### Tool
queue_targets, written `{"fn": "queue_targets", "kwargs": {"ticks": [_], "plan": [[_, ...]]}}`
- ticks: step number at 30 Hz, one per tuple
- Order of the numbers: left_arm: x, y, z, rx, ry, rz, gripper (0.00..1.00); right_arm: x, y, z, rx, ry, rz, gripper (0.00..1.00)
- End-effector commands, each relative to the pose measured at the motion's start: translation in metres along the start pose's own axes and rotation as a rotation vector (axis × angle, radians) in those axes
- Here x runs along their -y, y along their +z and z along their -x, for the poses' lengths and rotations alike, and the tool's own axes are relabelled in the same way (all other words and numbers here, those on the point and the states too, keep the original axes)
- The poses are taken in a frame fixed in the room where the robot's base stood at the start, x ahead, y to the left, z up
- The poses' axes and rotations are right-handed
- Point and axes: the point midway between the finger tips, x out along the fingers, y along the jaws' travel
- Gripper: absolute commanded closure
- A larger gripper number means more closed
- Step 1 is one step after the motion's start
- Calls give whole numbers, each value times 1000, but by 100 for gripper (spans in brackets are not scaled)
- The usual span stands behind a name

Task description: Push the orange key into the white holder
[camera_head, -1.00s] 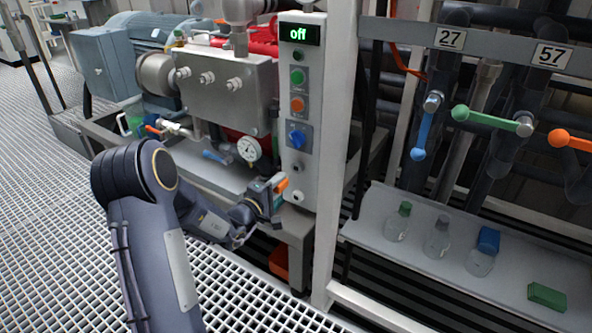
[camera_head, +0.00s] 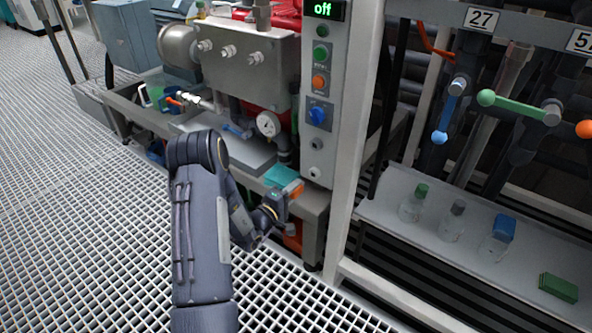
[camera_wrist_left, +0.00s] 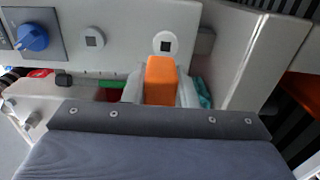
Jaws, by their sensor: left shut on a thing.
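My left gripper (camera_head: 283,195) is shut on the orange key (camera_head: 294,188), in front of the control panel's lower end. In the left wrist view the orange key (camera_wrist_left: 161,80) stands between the two pale fingers of my left gripper (camera_wrist_left: 160,90). The white holder (camera_wrist_left: 165,42), a round disc with a dark square hole, is on the panel just above the key in that view. In the head view the white holder (camera_head: 315,173) is up and right of the key. The key appears apart from it. My right gripper is out of view.
The panel (camera_head: 330,90) carries an "off" display, buttons and a blue knob (camera_head: 318,114). A teal thing (camera_head: 280,176) is behind my gripper. A shelf (camera_head: 395,185) with bottles is at right.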

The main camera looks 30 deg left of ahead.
Motion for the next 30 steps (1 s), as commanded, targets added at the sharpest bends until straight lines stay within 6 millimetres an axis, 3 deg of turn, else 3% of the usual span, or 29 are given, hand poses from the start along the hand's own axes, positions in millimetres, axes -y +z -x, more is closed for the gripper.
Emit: {"fn": "queue_targets", "kwargs": {"ticks": [3,16,30], "plan": [[9,1,2,0,1,-1,100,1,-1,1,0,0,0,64],[9,1,-1,1,3,-2,100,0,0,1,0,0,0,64],[9,1,-42,2,3,-2,100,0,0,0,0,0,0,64]]}}
